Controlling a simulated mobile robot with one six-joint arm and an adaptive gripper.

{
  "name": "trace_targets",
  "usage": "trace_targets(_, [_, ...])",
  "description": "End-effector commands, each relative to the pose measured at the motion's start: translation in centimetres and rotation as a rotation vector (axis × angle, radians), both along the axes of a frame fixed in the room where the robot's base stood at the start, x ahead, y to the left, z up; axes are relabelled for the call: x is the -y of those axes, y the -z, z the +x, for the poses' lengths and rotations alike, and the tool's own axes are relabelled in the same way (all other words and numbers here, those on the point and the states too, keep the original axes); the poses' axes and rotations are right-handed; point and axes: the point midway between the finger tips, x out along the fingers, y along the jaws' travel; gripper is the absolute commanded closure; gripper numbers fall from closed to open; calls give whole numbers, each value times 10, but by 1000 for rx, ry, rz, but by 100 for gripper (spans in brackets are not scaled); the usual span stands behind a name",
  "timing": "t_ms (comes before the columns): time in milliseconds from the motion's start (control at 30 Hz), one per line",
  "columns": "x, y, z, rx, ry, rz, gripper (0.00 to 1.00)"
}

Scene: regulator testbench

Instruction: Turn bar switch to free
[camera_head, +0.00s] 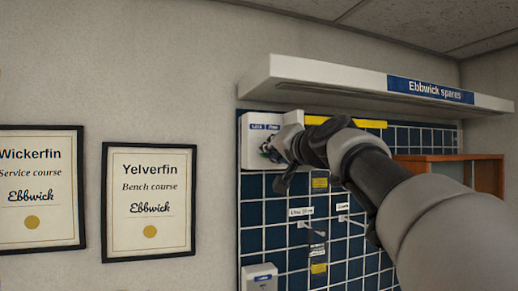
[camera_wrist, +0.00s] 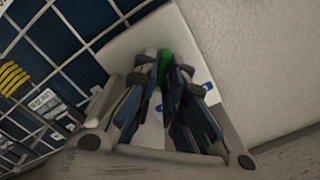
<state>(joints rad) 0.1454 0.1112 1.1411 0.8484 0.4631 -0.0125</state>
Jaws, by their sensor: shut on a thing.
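A white switch box (camera_head: 249,152) is mounted at the upper left of the dark blue tiled panel. A blue label strip (camera_head: 265,127) on its top reads what looks like "Lock" and "Free". In the wrist view the box's white face (camera_wrist: 138,47) lies beyond my fingers. My gripper (camera_head: 272,151) is at the front of the box and hides part of it. In the wrist view my gripper (camera_wrist: 162,78) is shut on a green piece, the bar of the switch (camera_wrist: 165,60). Most of the bar is hidden by the fingers, so I cannot tell which label it points to.
A white shelf (camera_head: 330,81) marked "Ebbwick spares" juts out just above the box and my arm. A second white box (camera_head: 259,277) is lower on the panel (camera_head: 276,215). Labelled hooks (camera_head: 312,229) stick out to the right. Framed certificates (camera_head: 149,203) hang on the left wall.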

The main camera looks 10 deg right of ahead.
Motion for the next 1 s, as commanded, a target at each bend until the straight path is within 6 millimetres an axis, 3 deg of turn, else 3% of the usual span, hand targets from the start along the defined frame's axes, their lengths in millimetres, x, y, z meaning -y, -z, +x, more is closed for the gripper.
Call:
trace_targets(500, [0,-1,0,-2,1,23,100])
trace_targets(533, [0,-1,0,-2,1,23,89])
trace_targets(800, [0,0,0,-3,0,21,71])
trace_targets(1000, [0,0,0,-3,1,20,69])
